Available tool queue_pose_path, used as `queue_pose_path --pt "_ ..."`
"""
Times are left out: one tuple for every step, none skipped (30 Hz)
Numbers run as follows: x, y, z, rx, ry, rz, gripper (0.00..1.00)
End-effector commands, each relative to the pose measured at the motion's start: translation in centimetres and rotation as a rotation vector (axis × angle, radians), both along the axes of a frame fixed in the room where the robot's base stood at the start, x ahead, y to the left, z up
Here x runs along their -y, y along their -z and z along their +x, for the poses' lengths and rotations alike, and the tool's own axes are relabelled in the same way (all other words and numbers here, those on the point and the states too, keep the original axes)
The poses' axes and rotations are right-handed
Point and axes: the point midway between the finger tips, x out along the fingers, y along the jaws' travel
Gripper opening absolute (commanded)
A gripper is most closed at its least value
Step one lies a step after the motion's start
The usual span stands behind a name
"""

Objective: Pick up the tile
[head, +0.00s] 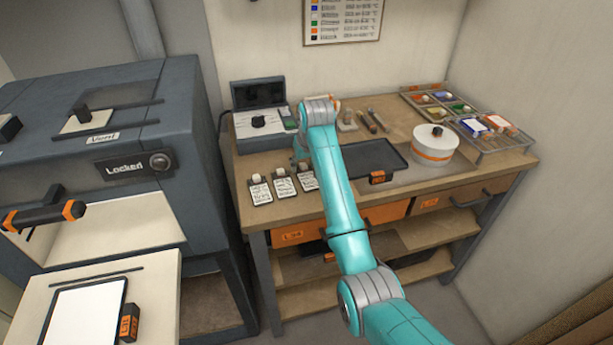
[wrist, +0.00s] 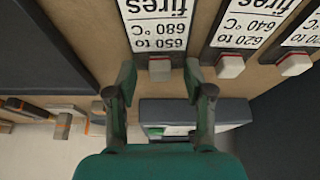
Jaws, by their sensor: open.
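Three dark-edged tiles with white printed faces and small pale knobs lie in a row on the bench. The right one (head: 308,181) is partly covered by my arm in the head view. The middle one (head: 284,186) and left one (head: 260,191) are clear. In the wrist view, the tile marked "fires 650 to 680 °C" (wrist: 160,25) has its knob between the fingertips of my gripper (wrist: 160,78). The fingers are open, with gaps visible on both sides of the knob. The other tiles show to the right, marked 620 to 640 (wrist: 240,22) and 620 (wrist: 303,30).
A black tray (head: 372,160) lies close beside the right tile. A grey box with an open lid (head: 258,130) stands behind the tiles. A white round pot (head: 434,142) and trays of coloured pieces stand right. A kiln marked "Locked" (head: 130,168) stands left.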

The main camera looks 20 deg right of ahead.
Motion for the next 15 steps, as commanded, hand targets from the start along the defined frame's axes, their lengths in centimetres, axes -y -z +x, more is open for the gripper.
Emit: queue_pose_path --pt "-0.01 0.03 0.01 0.000 0.000 0.000 0.52" --pt "-0.01 0.03 0.01 0.000 0.000 0.000 0.52" --pt "-0.01 0.02 0.01 0.000 0.000 0.000 0.52" --pt "-0.01 0.01 0.00 0.000 0.000 0.000 0.52" --pt "-0.01 0.01 0.00 0.000 0.000 0.000 0.52" --pt "-0.01 0.01 0.00 0.000 0.000 0.000 0.45" --pt "-0.01 0.00 0.00 0.000 0.000 0.000 0.37" --pt "-0.01 0.00 -0.01 0.000 0.000 0.000 0.30" --pt "-0.01 0.00 -0.01 0.000 0.000 0.000 0.20" --pt "-0.01 0.00 -0.01 0.000 0.000 0.000 0.12" --pt "-0.01 -0.01 -0.01 0.000 0.000 0.000 0.05" --pt "-0.01 -0.01 -0.01 0.000 0.000 0.000 0.00" --pt "-0.01 -0.01 -0.01 0.000 0.000 0.000 0.00" --pt "-0.01 -0.01 -0.01 0.000 0.000 0.000 0.00" --pt "-0.01 -0.02 -0.01 0.000 0.000 0.000 0.00"
